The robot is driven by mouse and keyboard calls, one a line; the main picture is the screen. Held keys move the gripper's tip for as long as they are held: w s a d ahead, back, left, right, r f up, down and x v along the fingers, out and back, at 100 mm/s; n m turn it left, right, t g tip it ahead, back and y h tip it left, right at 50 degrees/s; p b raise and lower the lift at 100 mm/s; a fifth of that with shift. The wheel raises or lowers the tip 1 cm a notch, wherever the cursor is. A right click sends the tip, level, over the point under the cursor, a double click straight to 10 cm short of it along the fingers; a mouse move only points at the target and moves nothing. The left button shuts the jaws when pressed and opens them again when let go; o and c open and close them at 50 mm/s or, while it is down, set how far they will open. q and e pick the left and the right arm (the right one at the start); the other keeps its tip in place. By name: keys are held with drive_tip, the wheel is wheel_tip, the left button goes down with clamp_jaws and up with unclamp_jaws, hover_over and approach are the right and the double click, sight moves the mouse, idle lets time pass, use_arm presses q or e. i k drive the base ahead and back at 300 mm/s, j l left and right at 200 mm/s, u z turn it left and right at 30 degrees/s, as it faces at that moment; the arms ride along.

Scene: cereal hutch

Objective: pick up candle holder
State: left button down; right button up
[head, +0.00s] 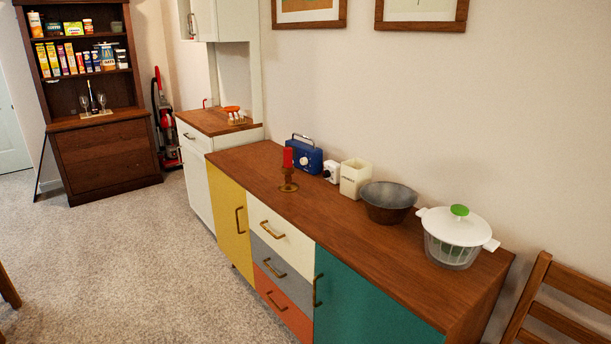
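The candle holder (289,180) is a small brown turned-wood stand with a round base. It stands upright on the wooden top of the long sideboard (335,211), near its front edge. A red candle (288,157) sits upright in it. Neither of my grippers shows in the head view, so I cannot see whether they are open or shut.
A blue radio (304,157), a small white item (331,171), a cream canister (354,178), a dark bowl (387,201) and a white-lidded salad spinner (457,234) stand along the sideboard. A wooden chair (565,312) is at right. Carpet (150,255) lies clear at left.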

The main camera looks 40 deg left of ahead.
sight(288, 186)
drive_tip(key=u, duration=1.25)
drive_tip(key=z, duration=0.55)
drive_tip(key=i+j+z, duration=0.3)
drive_tip(key=j+z, duration=0.3)
drive_tip(key=i+j+z, duration=0.25)
drive_tip(key=j, duration=0.2)
drive_tip(key=i+j+z, duration=0.1)
drive_tip(key=j, duration=0.6)
drive_tip(key=i+j, duration=0.1)
drive_tip(key=j, duration=0.6)
drive_tip(key=i+j+z, duration=0.15)
drive_tip(key=j, duration=0.55)
drive_tip(key=k, duration=0.05)
